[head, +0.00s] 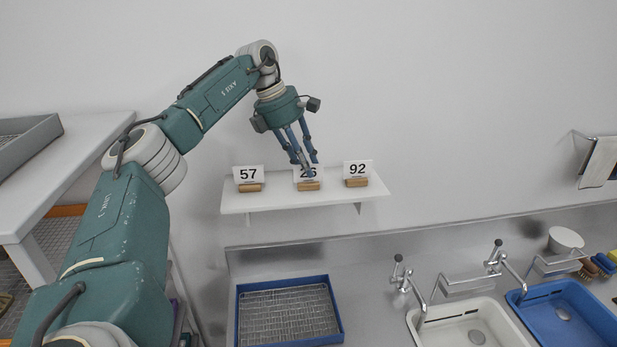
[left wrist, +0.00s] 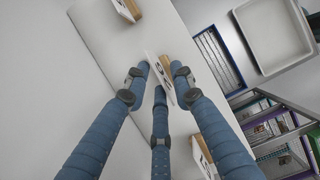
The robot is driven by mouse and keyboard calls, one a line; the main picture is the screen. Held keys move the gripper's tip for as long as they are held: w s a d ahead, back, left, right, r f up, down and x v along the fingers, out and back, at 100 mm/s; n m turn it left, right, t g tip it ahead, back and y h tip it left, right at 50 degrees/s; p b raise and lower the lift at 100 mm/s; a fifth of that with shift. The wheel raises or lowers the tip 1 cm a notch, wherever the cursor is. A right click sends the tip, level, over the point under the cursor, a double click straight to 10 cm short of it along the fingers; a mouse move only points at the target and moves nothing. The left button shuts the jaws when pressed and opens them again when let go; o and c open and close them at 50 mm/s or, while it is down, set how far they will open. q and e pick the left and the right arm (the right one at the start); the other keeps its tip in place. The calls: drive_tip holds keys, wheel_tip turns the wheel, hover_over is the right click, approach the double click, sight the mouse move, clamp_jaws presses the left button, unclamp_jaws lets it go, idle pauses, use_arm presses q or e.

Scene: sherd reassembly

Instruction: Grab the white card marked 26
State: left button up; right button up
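The white card marked 26 (head: 319,175) stands upright in a small wooden holder (head: 308,186), in the middle of the wall shelf (head: 285,200). My left gripper (head: 309,168) points down at it, and its fingers hide part of the number in the head view. In the left wrist view my left gripper (left wrist: 160,74) has its three fingertips apart around the card (left wrist: 158,72) and its wooden holder (left wrist: 178,76). Whether any fingertip touches the card I cannot tell. My right gripper is not in view.
Card 57 (head: 248,173) stands to the left on the shelf and card 92 (head: 357,168) to the right, each in a wooden holder. Below are a blue tray with a wire rack (head: 239,310) and sinks with taps. A white table (head: 85,150) is at the left.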

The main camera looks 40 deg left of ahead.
use_arm(q)
drive_tip(key=shift+x, duration=0.8)
clamp_jaws()
drive_tip(key=shift+d+r, duration=0.1)
